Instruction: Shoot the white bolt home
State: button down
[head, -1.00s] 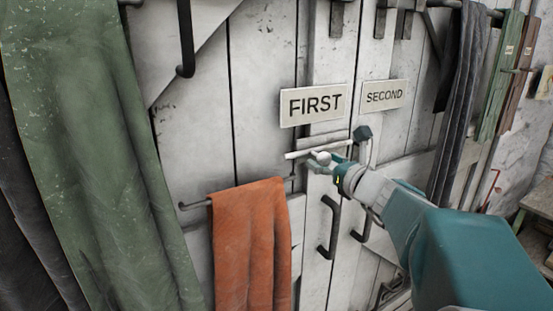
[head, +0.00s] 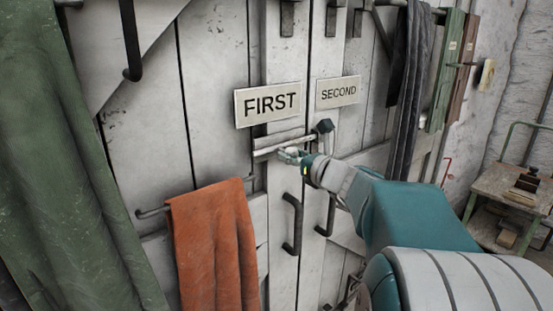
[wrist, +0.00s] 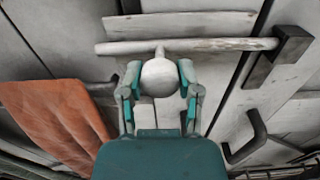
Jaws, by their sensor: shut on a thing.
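The white bolt (wrist: 215,45) is a slim rod lying level across the white double door, with a round white knob (wrist: 160,76) on a short stem below its middle. My gripper (wrist: 159,80) is shut on the knob, with one teal finger on each side. The head view shows my gripper (head: 297,157) at the knob, coming from the lower right. The bolt (head: 270,149) spans the seam between the doors. Its right end meets the dark keeper (wrist: 290,45) on the right door, which also shows in the head view (head: 325,126). How deep the tip sits is hidden.
The signs FIRST (head: 270,103) and SECOND (head: 338,92) are above the bolt. Dark pull handles (head: 293,224) hang below it. An orange cloth (head: 213,243) on a rail is at lower left, and a green curtain (head: 70,170) at far left. A bench (head: 510,190) stands right.

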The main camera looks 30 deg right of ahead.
aim_at(291, 145)
jog(key=d, duration=0.3)
jog(key=shift+w+d, duration=0.15)
jog(key=shift+d, duration=0.2)
jog(key=shift+a, duration=0.15)
jog(key=shift+c, duration=2)
grip_release()
jog(key=shift+o, duration=0.5)
jog(key=shift+d, duration=0.3)
